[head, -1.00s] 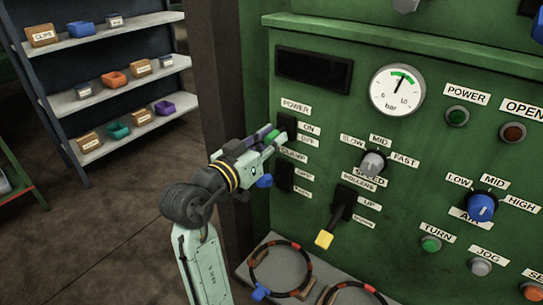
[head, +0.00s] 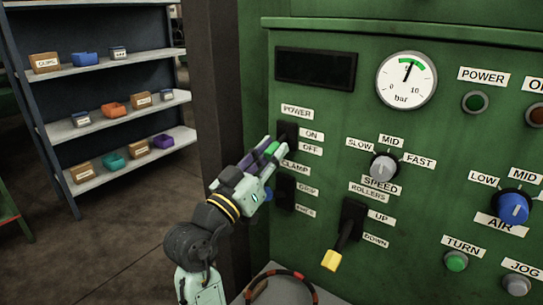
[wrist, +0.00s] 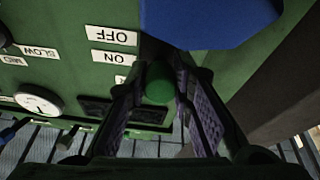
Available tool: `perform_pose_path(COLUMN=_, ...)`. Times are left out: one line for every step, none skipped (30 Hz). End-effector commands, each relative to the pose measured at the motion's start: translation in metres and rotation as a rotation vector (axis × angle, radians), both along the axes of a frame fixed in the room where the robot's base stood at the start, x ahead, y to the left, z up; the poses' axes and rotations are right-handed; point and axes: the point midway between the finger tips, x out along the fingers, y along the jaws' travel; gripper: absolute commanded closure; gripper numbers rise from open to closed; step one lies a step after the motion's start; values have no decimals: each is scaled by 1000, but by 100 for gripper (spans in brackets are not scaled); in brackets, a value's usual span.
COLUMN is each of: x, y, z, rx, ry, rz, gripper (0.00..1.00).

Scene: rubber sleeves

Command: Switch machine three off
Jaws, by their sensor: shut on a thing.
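The green machine panel (head: 330,110) fills the right of the head view; I see no machine number on it. Its POWER switch (head: 288,132) is a dark plate beside ON and OFF labels, ON above OFF. My gripper (head: 271,149) is shut on the switch's green knob (head: 270,147). The knob (wrist: 160,83) shows between the two fingers in the wrist view. My fingers hide the lever, so I cannot tell its exact position. The blue knob (head: 264,193) of the CLAMP switch (head: 285,190) is just below, and looms large in the wrist view (wrist: 205,22).
The ROLLERS lever with a yellow knob (head: 331,260), the grey SPEED dial (head: 384,166) and the blue AIR dial (head: 513,209) are to the right. A pressure gauge (head: 407,80) and a dark display (head: 316,68) are above. A shelf with bins (head: 110,52) stands left.

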Motion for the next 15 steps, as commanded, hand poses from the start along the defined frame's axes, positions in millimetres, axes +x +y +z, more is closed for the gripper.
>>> perform_pose_path(x=0, y=0, z=0, rx=0, ry=1, rz=1, gripper=100)
perform_pose_path(x=0, y=0, z=0, rx=0, ry=1, rz=1, gripper=100)
perform_pose_path(x=0, y=0, z=0, rx=0, ry=1, rz=1, gripper=100)
perform_pose_path(x=0, y=0, z=0, rx=0, ry=1, rz=1, gripper=100)
perform_pose_path(x=0, y=0, z=0, rx=0, ry=1, rz=1, gripper=78)
perform_pose_path(x=0, y=0, z=0, rx=0, ry=1, rz=1, gripper=75)
perform_pose_path(x=0, y=0, z=0, rx=0, ry=1, rz=1, gripper=73)
perform_pose_path(x=0, y=0, z=0, rx=0, ry=1, rz=1, gripper=71)
perform_pose_path(x=0, y=0, z=0, rx=0, ry=1, rz=1, gripper=68)
perform_pose_path(x=0, y=0, z=0, rx=0, ry=1, rz=1, gripper=66)
perform_pose_path(x=0, y=0, z=0, rx=0, ry=1, rz=1, gripper=64)
perform_pose_path(x=0, y=0, z=-1, rx=0, ry=1, rz=1, gripper=62)
perform_pose_path(x=0, y=0, z=0, rx=0, ry=1, rz=1, gripper=60)
perform_pose_path(x=0, y=0, z=0, rx=0, ry=1, rz=1, gripper=58)
perform_pose_path(x=0, y=0, z=0, rx=0, ry=1, rz=1, gripper=58)
